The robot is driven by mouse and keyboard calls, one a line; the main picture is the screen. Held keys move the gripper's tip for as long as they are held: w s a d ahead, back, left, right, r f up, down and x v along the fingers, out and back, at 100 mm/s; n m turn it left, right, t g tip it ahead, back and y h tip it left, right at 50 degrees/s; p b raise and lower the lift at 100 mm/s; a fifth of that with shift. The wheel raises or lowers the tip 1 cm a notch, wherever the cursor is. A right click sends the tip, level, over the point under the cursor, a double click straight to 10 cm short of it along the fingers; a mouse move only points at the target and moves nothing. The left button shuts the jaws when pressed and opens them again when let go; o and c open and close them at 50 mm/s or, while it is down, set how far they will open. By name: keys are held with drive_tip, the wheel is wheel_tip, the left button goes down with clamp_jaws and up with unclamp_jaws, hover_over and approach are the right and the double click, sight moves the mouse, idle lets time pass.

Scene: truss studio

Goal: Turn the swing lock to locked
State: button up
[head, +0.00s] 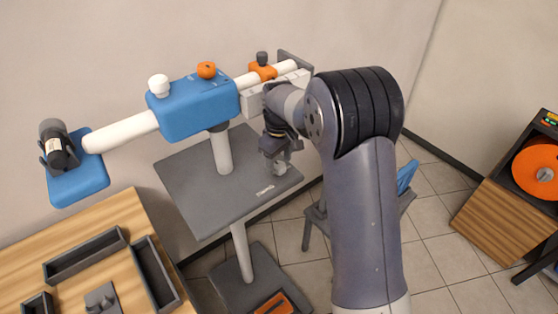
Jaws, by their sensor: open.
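A blue housing (198,105) sits on a white post above a grey platform (190,180), with a white tube running through it. A white knob (158,85) and an orange knob (206,70) stand on its top. A second orange clamp (262,71) with a dark knob sits on the tube to the right. I cannot tell which of these is the swing lock, or its setting. My gripper (277,166) points down over the platform's right part, right of the blue housing and apart from the knobs. It is open; its fingers are small and partly hidden, and nothing shows between them.
A dark cylinder (59,144) rests on a blue plate (80,185) at the tube's left end. A wooden table (85,268) with grey trays is at lower left. A wooden cabinet (505,215) with an orange disc stands at right. Tiled floor (440,200) lies open between.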

drive_tip(key=shift+f, duration=0.35)
drive_tip(key=shift+c, duration=0.4)
drive_tip(key=c, duration=0.9)
